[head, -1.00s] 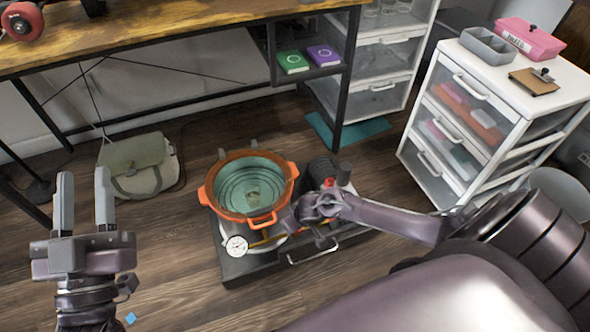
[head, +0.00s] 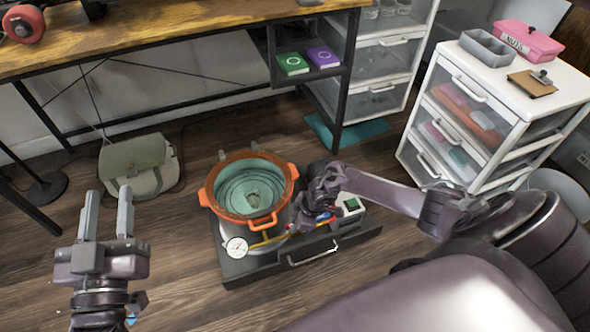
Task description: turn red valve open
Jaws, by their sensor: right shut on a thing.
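An orange pot (head: 230,212) with a teal inside stands on a low dark drawer unit (head: 262,272) on the floor. A round white gauge (head: 237,248) and a brass-coloured pipe run along its front. A small bit of red, the red valve (head: 322,215), shows at the pipe's right end, mostly hidden by my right gripper. My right gripper (head: 312,214) reaches down there from the right and is shut on it; its fingertips are hard to make out. My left gripper (head: 107,198) is open and empty above the floor at left.
A wooden desk (head: 150,32) with dark legs stands behind. A green-grey bag (head: 137,166) lies on the floor at left. A white drawer cabinet (head: 470,110) stands at right. The floor between the bag and the pot is clear.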

